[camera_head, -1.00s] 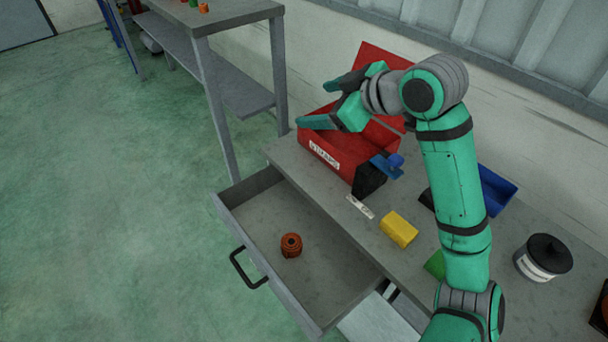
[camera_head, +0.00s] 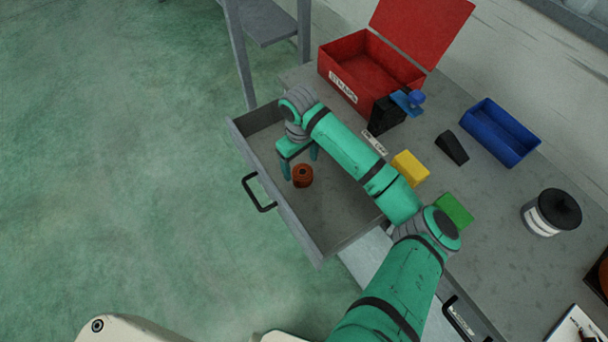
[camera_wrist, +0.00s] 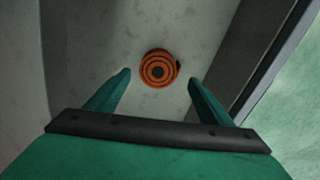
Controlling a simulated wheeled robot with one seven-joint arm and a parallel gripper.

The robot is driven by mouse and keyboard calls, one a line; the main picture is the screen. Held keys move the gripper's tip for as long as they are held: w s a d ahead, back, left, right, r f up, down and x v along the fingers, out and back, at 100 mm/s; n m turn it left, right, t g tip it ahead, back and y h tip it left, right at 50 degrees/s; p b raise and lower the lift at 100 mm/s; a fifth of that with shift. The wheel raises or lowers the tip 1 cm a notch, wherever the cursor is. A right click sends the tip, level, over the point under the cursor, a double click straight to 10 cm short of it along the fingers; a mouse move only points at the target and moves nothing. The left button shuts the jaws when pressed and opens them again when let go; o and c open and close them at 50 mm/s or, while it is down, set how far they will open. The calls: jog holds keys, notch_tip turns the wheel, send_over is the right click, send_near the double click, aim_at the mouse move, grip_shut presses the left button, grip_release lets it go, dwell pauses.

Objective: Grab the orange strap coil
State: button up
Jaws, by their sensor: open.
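The orange strap coil (camera_head: 303,176) lies on the floor of the open grey drawer (camera_head: 338,222). It is a small round roll with dark rings on its top, clear in the wrist view (camera_wrist: 159,69). My gripper (camera_head: 301,172) is inside the drawer area, pointing down, with its fingers spread. In the wrist view my gripper's fingertips (camera_wrist: 159,75) stand to the left and right of the coil, with a gap on both sides. The coil appears slightly beyond the fingertips, and no contact shows. How high the fingertips are above the drawer floor is hard to tell.
The drawer's front wall and black handle (camera_head: 258,193) are on the left. On the bench are an open red box (camera_head: 349,87), a yellow block (camera_head: 410,167), a green block (camera_head: 454,209), a blue bin (camera_head: 499,133) and a lidded tub (camera_head: 551,212).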

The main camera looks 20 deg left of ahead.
aim_at(302, 172)
jog(key=shift+w+d+f, duration=0.1)
jog(key=shift+f, duration=1.4)
jog(key=shift+d+f, duration=0.1)
jog(key=shift+f, duration=1.35)
jog(key=c, duration=1.3)
jog(key=shift+o, duration=0.2)
jog(key=shift+r, duration=0.2)
